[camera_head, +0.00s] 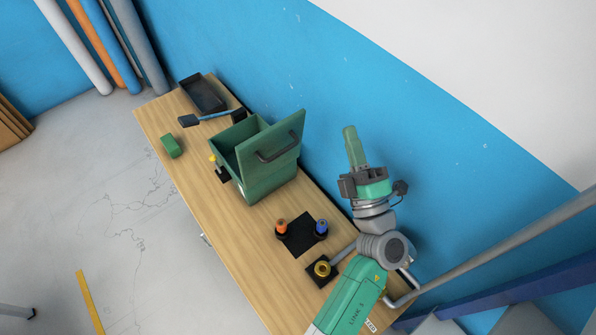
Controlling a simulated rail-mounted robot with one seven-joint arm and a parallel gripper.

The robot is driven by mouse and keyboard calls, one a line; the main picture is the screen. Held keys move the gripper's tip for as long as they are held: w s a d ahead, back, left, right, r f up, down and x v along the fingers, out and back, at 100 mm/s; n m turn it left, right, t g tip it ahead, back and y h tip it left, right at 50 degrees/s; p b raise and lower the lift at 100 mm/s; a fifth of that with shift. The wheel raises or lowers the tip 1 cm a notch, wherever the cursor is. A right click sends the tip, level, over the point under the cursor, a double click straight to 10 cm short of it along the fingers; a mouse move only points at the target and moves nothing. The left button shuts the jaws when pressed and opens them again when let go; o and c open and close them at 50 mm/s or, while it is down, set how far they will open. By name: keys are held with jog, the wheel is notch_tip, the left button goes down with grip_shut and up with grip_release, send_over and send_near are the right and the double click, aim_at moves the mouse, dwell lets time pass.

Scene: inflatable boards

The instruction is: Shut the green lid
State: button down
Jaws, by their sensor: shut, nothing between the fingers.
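The green box (264,187) stands on the wooden table, its opening facing up. Its green lid (272,152) is raised, standing up at the box's right side, with a dark handle (279,147) on the face toward me. My gripper (351,134) is to the right of the lid, pointing up in the picture, its fingers shut and empty. There is a clear gap between my gripper and the lid. The inside of the box is partly hidden by the lid.
On the wooden table (222,213) are a black tray (203,94), a blue-handled tool (213,117) and a green block (171,146). Nearer me, a black mat (300,241) bears orange (281,226) and blue (321,228) pieces, beside a yellow ring (322,268). A blue wall runs behind.

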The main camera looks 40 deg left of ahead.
jog(key=s+a+f+n+g+b, duration=0.1)
jog(key=s+f+n+g, duration=0.2)
jog(key=f, duration=0.6)
jog(key=s+a+f+n+g+b, duration=0.15)
jog(key=s+f+g, duration=0.3)
jog(key=f, duration=0.45)
jog(key=p+x, duration=0.1)
jog(key=x, duration=0.9)
jog(key=shift+w+r, duration=0.2)
jog(key=shift+w, duration=0.2)
jog(key=shift+r+m+p, duration=0.15)
jog(key=shift+m+p, duration=0.1)
jog(key=shift+p, duration=0.05)
